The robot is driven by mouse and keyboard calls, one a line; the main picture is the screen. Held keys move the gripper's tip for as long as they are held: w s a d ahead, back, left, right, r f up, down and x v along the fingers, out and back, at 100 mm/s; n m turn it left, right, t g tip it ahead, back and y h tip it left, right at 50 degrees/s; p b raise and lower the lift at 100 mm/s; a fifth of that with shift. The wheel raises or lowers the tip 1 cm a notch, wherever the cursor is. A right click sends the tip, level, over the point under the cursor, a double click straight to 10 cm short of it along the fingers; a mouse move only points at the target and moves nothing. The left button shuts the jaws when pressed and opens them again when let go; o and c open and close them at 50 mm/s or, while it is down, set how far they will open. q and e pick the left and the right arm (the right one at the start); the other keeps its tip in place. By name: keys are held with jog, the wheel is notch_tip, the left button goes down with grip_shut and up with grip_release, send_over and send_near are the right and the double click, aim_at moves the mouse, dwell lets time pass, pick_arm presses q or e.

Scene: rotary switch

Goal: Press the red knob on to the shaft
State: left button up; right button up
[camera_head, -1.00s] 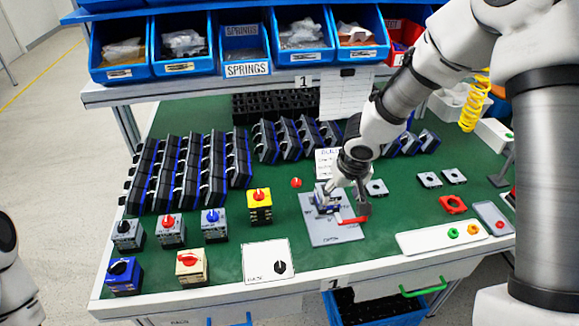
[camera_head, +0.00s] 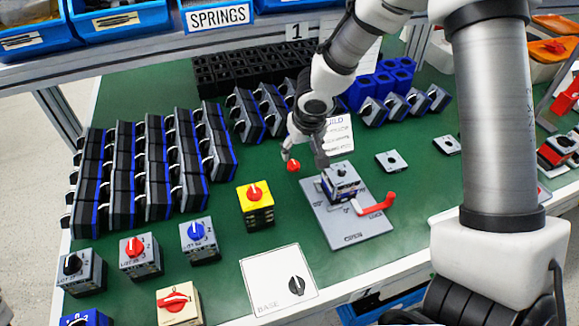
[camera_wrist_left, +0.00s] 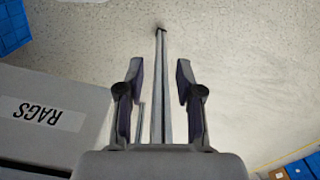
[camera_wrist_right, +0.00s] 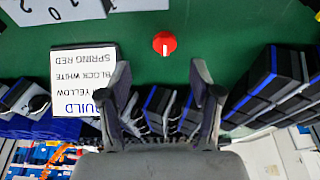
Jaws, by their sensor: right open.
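The loose red knob (camera_head: 293,165) lies on the green table behind the grey fixture plate. It also shows in the right wrist view (camera_wrist_right: 165,43), beyond the open fingertips. My right gripper (camera_head: 305,160) is open and empty, pointing down close to the knob. A switch block (camera_head: 342,180) stands upright in the fixture plate (camera_head: 340,232) beside a red lever (camera_head: 376,205). Its shaft is too small to make out. My left gripper (camera_wrist_left: 158,75) is open and empty over the pale floor, away from the table.
A yellow switch with a red knob (camera_head: 255,205) stands left of the plate. Several finished switches stand further left. Rows of black blocks (camera_head: 150,165) fill the back left. A build card (camera_head: 338,135) lies behind the fixture, and a base card (camera_head: 278,280) lies in front.

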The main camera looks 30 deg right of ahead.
aim_at(294, 162)
jog(key=x, duration=0.6)
jog(key=shift+w+a+f, duration=0.25)
jog(key=shift+w, duration=0.2)
jog(key=shift+r, duration=0.1)
jog(key=shift+c, duration=0.6)
jog(key=shift+s, duration=0.1)
jog(key=c, duration=0.8)
